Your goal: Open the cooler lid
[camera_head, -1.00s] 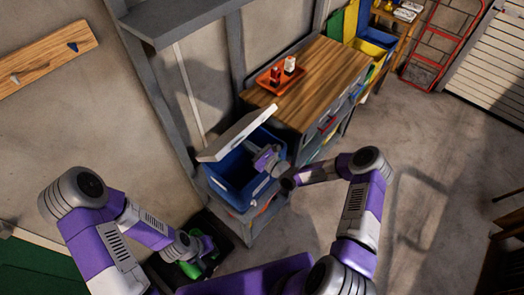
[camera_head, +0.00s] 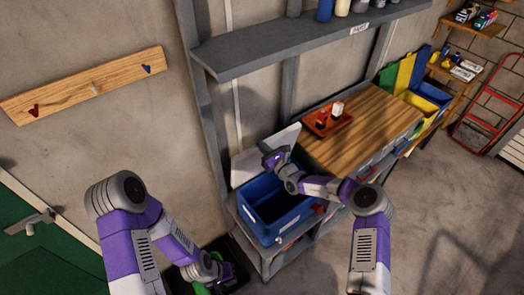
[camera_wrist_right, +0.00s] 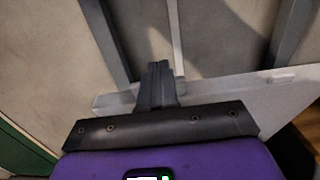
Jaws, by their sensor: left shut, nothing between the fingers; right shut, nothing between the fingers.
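The blue cooler (camera_head: 268,226) stands on a grey shelf stand, and its inside shows empty in the head view. Its white lid (camera_head: 243,168) is raised steeply at the back, towards the wall. My right gripper (camera_head: 272,154) is shut and empty, in front of the lid's upper part; I cannot tell whether it touches it. In the right wrist view the closed fingers (camera_wrist_right: 158,82) point at the wall, with the white lid (camera_wrist_right: 225,97) behind and below them. My left gripper (camera_head: 222,283) is shut and empty, low at the bottom, away from the cooler.
A wooden worktop (camera_head: 370,128) with an orange tray (camera_head: 327,123) adjoins the cooler on the right. A grey wall shelf (camera_head: 290,42) hangs above. A dark container (camera_head: 239,286) with something green sits on the floor below my left gripper.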

